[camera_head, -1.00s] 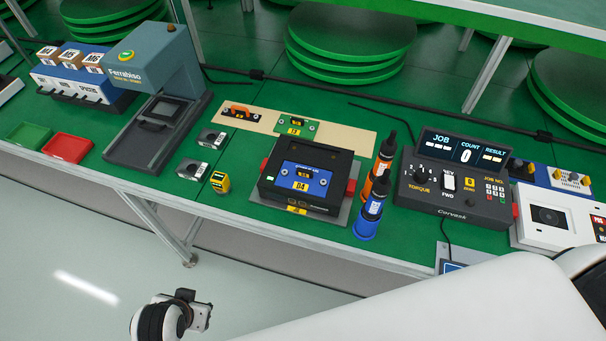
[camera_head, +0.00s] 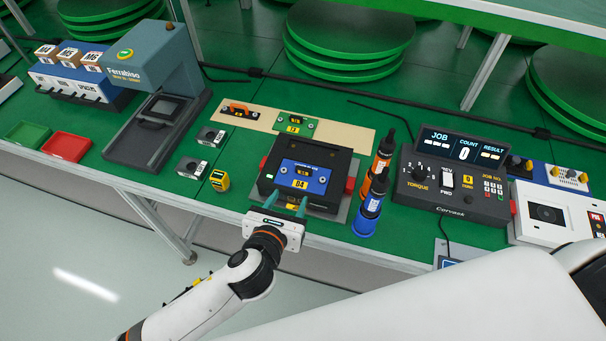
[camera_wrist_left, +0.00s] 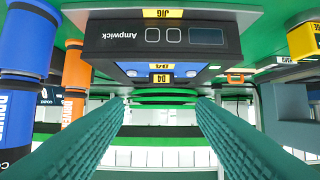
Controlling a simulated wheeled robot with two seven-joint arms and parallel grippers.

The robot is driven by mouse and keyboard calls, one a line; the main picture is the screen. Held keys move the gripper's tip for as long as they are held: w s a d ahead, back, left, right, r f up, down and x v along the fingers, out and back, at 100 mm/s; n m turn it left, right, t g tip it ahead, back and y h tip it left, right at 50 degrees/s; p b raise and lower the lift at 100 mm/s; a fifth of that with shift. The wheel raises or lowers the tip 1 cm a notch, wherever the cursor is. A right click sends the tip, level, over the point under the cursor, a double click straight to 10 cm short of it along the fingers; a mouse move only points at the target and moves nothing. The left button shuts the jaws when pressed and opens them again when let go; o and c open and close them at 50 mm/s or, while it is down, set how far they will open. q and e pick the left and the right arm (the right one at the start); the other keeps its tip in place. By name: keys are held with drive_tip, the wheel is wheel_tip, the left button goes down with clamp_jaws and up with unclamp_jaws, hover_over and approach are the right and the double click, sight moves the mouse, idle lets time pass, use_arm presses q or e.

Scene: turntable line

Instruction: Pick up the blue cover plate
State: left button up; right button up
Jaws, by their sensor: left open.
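The fingers are apart from the plate and in part hide the jig's front. My right gripper is not in view.
Orange (camera_head: 380,160) and blue (camera_head: 368,211) bottle-like tools stand close right of the jig. A yellow block (camera_head: 219,181) and small grey blocks are on its left. Behind lies a tan board (camera_head: 345,140) with orange and green plates. The torque controller (camera_head: 455,188) stands right.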

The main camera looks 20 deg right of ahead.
use_arm(q)
approach(303, 171)
drive_tip(key=w+d, duration=0.2)
drive_tip(key=shift+a+f+x, duration=0.1)
drive_tip(key=shift+f+x, duration=0.05)
drive_tip(key=shift+x, duration=0.85)
drive_tip(key=shift+a+f+x, duration=0.15)
drive_tip(key=shift+f+x, duration=0.05)
drive_tip(key=shift+x, duration=0.8)
drive_tip(key=shift+a+f+x, duration=0.1)
drive_tip(key=shift+f+x, duration=0.05)
drive_tip(key=shift+x, duration=0.85)
drive_tip(key=c, duration=0.8)
